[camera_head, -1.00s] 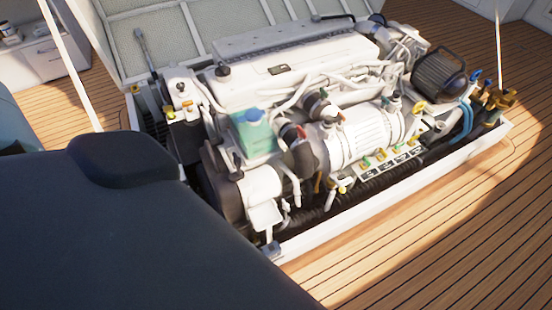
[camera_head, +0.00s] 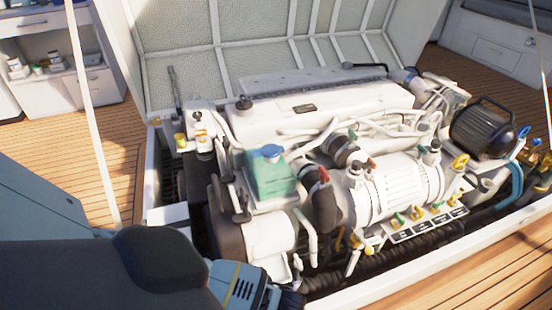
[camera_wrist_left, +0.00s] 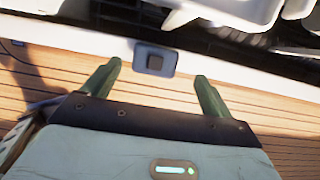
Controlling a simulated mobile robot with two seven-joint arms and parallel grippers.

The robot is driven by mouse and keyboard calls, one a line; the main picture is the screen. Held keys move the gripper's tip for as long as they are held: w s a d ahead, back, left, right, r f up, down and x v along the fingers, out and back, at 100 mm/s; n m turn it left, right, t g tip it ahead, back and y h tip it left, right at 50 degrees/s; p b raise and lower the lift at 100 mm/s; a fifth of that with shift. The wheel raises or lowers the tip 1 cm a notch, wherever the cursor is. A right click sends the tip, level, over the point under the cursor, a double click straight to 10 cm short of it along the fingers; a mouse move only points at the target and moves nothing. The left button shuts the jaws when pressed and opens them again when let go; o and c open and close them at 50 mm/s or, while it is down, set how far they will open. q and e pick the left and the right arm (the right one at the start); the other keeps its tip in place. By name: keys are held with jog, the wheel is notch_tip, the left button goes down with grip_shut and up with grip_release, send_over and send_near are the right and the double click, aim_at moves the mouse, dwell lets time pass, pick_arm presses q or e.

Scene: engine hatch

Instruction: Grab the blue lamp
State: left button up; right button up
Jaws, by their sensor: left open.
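In the left wrist view, a small blue-grey box with a dark square face (camera_wrist_left: 155,60), which looks like the blue lamp, sits on the white rim of the engine hatch (camera_wrist_left: 70,36). My left gripper (camera_wrist_left: 158,72) is open, with its two green fingers spread to either side just below the lamp in the picture. Nothing is held between them, and I cannot tell the exact gap to the lamp. In the head view my left arm covers the near left corner of the hatch, and I cannot make out the lamp there. My right gripper is not in view.
The white engine (camera_head: 320,115) with a green tank (camera_head: 270,178) fills the hatch. The raised lid (camera_head: 265,45) stands behind it. A thin pale pole (camera_head: 92,110) rises at the left. Wooden deck (camera_head: 65,140) lies open around the hatch.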

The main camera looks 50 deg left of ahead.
pick_arm(q)
jog(key=shift+b+x, duration=0.3)
jog(key=shift+x, duration=0.7)
jog(key=shift+s+a+f, duration=0.1)
jog(key=shift+f, duration=0.2)
jog(key=b+x, duration=0.1)
jog(key=x, duration=0.1)
jog(key=b+x, duration=0.2)
jog(key=shift+s+f, duration=0.15)
jog(key=shift+s, duration=0.1)
jog(key=shift+a+f, duration=0.1)
jog(key=shift+w, duration=0.1)
jog(key=c, duration=1.2)
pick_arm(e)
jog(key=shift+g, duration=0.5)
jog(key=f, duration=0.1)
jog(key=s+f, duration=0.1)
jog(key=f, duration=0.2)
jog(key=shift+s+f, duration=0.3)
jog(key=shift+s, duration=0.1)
